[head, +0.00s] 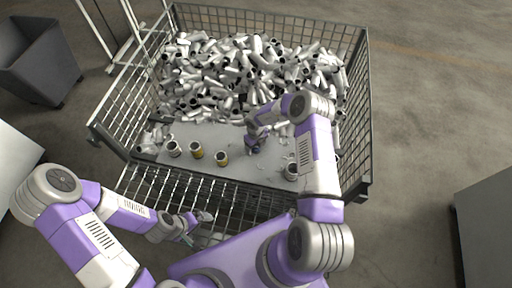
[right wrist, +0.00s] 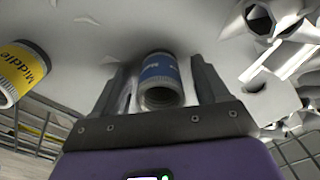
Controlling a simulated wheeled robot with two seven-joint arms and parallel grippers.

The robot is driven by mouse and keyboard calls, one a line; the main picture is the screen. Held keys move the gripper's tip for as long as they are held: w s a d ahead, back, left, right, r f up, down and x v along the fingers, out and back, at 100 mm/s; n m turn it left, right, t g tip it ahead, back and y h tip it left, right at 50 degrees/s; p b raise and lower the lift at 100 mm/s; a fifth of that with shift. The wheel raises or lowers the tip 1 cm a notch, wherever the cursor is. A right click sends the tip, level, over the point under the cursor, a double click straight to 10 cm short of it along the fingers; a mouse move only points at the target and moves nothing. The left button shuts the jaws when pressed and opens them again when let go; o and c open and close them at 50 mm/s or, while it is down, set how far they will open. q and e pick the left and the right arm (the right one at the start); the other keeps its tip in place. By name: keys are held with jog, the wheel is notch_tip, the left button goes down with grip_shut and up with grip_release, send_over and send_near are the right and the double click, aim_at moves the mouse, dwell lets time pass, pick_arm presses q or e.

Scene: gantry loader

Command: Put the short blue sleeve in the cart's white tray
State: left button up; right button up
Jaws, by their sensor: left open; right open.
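The blue-banded sleeve (right wrist: 160,80) stands between the two spread fingers of my right gripper (right wrist: 162,88), with dark gaps on both sides, so no clear contact shows. In the head view my right gripper (head: 254,146) is low over the pale sheet inside the mesh crate and hides the blue sleeve. My left gripper (head: 198,220) is open and empty above the crate's front mesh. A pale flat surface (head: 14,168) shows at the left edge; I cannot tell if it is the cart's white tray.
Loose metal pieces (head: 240,75) heap behind. Mesh walls (head: 125,105) surround them. A dark bin (head: 40,60) stands left, a grey box (head: 485,225) right.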

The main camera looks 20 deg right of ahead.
jog(key=shift+f, duration=0.1)
jog(key=shift+c, duration=0.4)
grip_shut()
